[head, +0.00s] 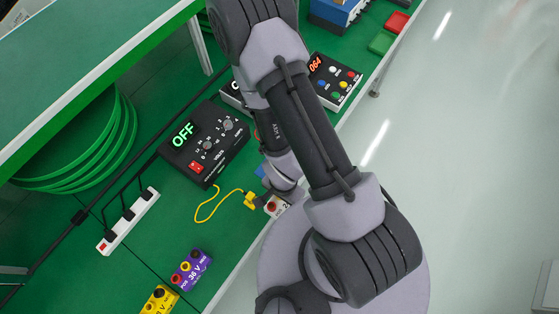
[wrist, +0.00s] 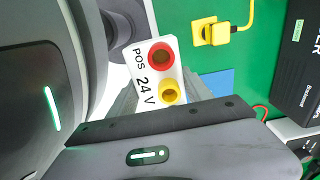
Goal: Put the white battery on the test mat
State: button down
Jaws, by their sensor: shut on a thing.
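The white battery (wrist: 158,72), marked "POS 24 V", has one red and one yellow terminal on top. My gripper (wrist: 160,98) is shut on it in the wrist view, with grey fingers at both sides. In the head view the white battery (head: 275,206) shows partly behind my arm, near the bench's front edge. I cannot tell whether it touches the bench. A flat blue patch (wrist: 218,82), perhaps the test mat, lies on the green surface just right of the battery in the wrist view. Much of it is hidden by my gripper.
A yellow plug (wrist: 212,32) on a yellow cable lies near the battery. A black power supply (head: 205,143) reads "OFF". A purple battery (head: 191,270), a yellow battery (head: 159,300) and a white power strip (head: 128,221) stand to the left. A meter reads "064" (head: 333,80).

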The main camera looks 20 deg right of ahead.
jog(key=w+b, duration=0.1)
jog(key=w+f+b, duration=0.1)
jog(key=b, duration=0.1)
jog(key=w+f+b, duration=0.1)
jog(key=b, duration=0.1)
jog(key=shift+w+d, duration=0.1)
jog(key=shift+d, duration=0.25)
jog(key=w+b, duration=0.1)
jog(key=b, duration=0.3)
jog(key=shift+d+b, duration=0.2)
jog(key=shift+b, duration=0.15)
jog(key=w+d+b, duration=0.1)
jog(key=w, duration=0.2)
jog(key=w+d+b, duration=0.1)
jog(key=w, duration=0.2)
jog(key=w+b, duration=0.1)
jog(key=w, duration=0.3)
jog(key=shift+d+r, duration=0.2)
jog(key=shift+d, duration=0.2)
jog(key=shift+w+f+b, duration=0.1)
jog(key=shift+f+b, duration=0.85)
jog(key=shift+f, duration=0.8)
jog(key=shift+f, duration=0.15)
jog(key=shift+c, duration=2.2)
grip_release()
